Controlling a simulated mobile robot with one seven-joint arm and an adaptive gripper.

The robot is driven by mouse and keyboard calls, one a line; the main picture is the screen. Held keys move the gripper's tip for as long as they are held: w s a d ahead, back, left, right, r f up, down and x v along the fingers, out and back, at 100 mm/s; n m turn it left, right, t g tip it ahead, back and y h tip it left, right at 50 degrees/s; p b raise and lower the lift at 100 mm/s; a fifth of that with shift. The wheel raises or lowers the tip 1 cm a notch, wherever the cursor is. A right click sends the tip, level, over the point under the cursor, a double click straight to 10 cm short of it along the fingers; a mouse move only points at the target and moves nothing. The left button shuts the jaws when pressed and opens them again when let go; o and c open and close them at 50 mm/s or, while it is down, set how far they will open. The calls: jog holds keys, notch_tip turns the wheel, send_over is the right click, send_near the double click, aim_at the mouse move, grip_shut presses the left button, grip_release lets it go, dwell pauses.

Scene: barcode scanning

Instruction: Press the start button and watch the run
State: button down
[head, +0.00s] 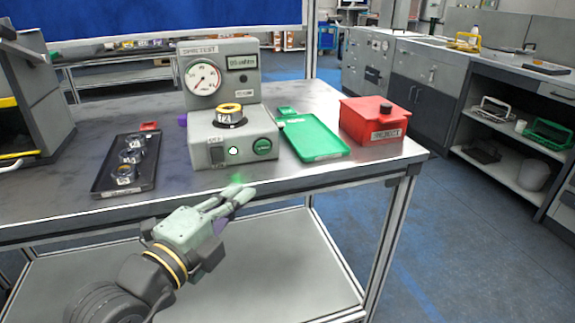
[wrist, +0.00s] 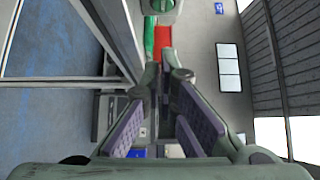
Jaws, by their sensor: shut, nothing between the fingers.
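A grey tester (head: 222,73) with a dial gauge and a small display stands on the table. Its front base (head: 205,136) has a green round button (head: 262,147), a small bright white round spot (head: 233,150) and a dark switch (head: 217,155). Their lettering is too small to read surely. A dark part with a yellow ring (head: 229,113) sits on top of the base. My gripper (head: 246,193) is shut and empty, in front of and below the base, apart from the button. In the wrist view its fingers (wrist: 166,78) come together at the tips.
A black tray (head: 105,190) with several dark ring parts lies left of the tester. A green tray (head: 318,148) and a red box (head: 375,121) are to its right. The table's front edge (head: 330,176) is near my gripper. Shelves stand at far right.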

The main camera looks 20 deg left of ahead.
aim_at(264, 175)
dwell(0.3)
jog(key=w+p, duration=0.1)
jog(key=w, duration=0.3)
jog(key=w+p, duration=0.1)
jog(key=w, duration=0.3)
jog(key=w+p, duration=0.1)
jog(key=w, duration=0.3)
jog(key=shift+d+r+p, duration=0.1)
jog(key=shift+d+p, duration=0.15)
jog(key=shift+p, duration=0.15)
jog(key=shift+w+a, duration=0.45)
jog(key=shift+w, duration=0.1)
